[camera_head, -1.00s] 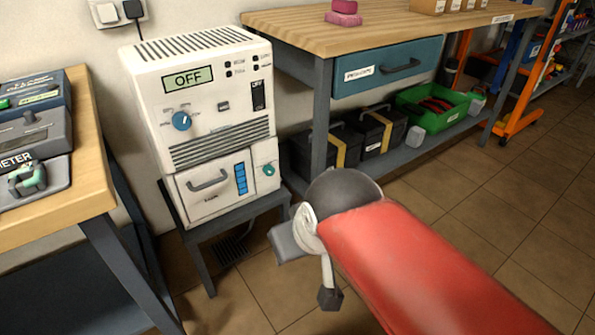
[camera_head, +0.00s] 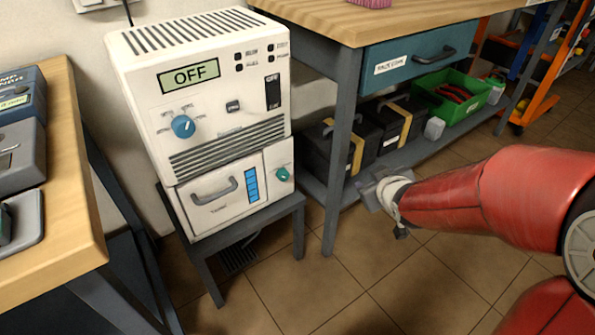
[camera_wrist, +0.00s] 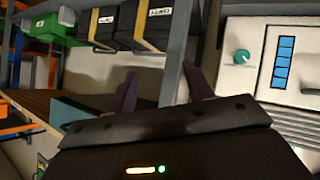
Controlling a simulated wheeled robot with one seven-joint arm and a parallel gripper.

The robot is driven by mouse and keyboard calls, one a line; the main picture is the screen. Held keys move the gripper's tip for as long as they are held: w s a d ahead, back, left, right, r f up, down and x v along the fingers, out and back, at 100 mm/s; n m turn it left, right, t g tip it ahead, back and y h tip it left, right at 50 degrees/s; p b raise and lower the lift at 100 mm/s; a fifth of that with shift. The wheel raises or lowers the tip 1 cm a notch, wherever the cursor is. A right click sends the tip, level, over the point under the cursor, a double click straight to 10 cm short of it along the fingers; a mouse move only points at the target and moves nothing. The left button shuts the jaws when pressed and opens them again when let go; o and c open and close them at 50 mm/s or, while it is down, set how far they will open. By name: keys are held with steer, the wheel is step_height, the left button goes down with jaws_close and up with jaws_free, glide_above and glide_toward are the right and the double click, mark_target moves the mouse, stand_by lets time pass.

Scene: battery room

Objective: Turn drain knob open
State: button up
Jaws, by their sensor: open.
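The green drain knob (camera_head: 283,174) is on the lower right front of a white machine (camera_head: 205,95) whose display reads OFF. It sits right of the tank drawer (camera_head: 222,196) and its blue level strip. In the wrist view the knob (camera_wrist: 242,57) is at the upper right, with the drawer and strip beside it. My gripper (camera_wrist: 162,88) is open and empty, with two dark fingers apart, left of the knob in that view. In the head view my red arm reaches in from the right, and its end is to the right of the knob, apart from it.
A small grey stand (camera_head: 245,226) carries the machine. A workbench leg (camera_head: 342,150) stands between the machine and my arm's end. Black cases (camera_head: 335,150) and a green crate (camera_head: 455,98) sit on its shelf. A wooden table (camera_head: 75,190) is at the left. Tiled floor is open in front.

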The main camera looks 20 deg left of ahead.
steer(key=w+a+f+n+y, duration=0.2)
steer(key=a+f+n+y, duration=0.15)
steer(key=a+f, duration=0.35)
steer(key=t+y+b, duration=0.1)
steer(key=y, duration=0.6)
glide_toward(286, 178)
steer(key=a, duration=0.1)
steer(key=shift+h, duration=0.25)
steer(key=x, duration=0.7)
steer(key=shift+w+a+r+p, duration=0.2)
steer(key=shift+w+r+p, duration=0.05)
steer(key=shift+w+p, duration=0.1)
steer(key=c, duration=1)
